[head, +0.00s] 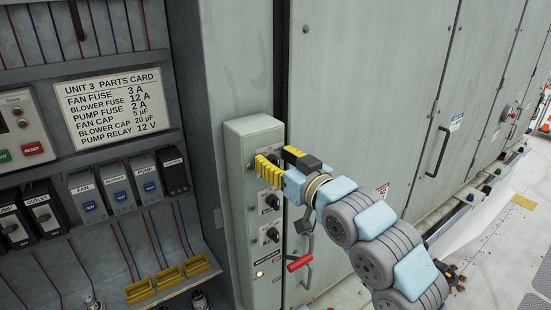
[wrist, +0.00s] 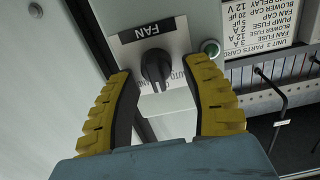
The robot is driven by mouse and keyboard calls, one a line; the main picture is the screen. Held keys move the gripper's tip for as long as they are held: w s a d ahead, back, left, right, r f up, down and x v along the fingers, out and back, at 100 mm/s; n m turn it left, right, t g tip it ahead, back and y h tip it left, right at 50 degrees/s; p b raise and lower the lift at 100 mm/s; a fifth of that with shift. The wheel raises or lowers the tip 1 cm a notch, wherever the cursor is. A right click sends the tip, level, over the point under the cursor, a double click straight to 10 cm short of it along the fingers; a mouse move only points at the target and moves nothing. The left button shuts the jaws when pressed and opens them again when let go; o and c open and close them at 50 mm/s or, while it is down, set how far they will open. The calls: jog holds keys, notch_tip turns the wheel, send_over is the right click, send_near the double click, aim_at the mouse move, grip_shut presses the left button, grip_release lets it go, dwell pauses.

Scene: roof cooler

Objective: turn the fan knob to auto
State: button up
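The fan knob (wrist: 155,66) is a black rotary knob on a pale plate marked FAN (wrist: 149,29), which appears upside down in the wrist view. The plate is on the front of a narrow grey-green control box (head: 254,131). My gripper (wrist: 160,68) has its two yellow-padded fingers apart, one on each side of the knob in the picture, with visible gaps. I cannot tell how deep they reach. In the head view my gripper (head: 276,157) is at the box's top and hides the knob.
Two more knobs, a middle one (head: 268,202) and a lower one (head: 270,235), sit below. An open fuse cabinet (head: 110,65) stands left.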

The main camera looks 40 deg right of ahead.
grip_shut()
jog(key=shift+f+b, duration=0.2)
jog(key=shift+b, duration=0.45)
jog(key=shift+f+n+b, duration=0.1)
jog(key=shift+n+b, duration=0.3)
jog(key=shift+b, duration=0.1)
jog(key=n+b, duration=0.2)
jog(key=b, duration=0.1)
jog(key=shift+a+f+b, duration=0.15)
jog(key=shift+b, duration=0.2)
jog(key=shift+w+a+n+b, duration=0.1)
jog(key=shift+a+n+b, duration=0.05)
jog(key=shift+n+b, duration=1.65)
jog(key=shift+a+n+b, duration=0.1)
jog(key=shift+n+b, duration=1.3)
jog(key=shift+b, duration=0.65)
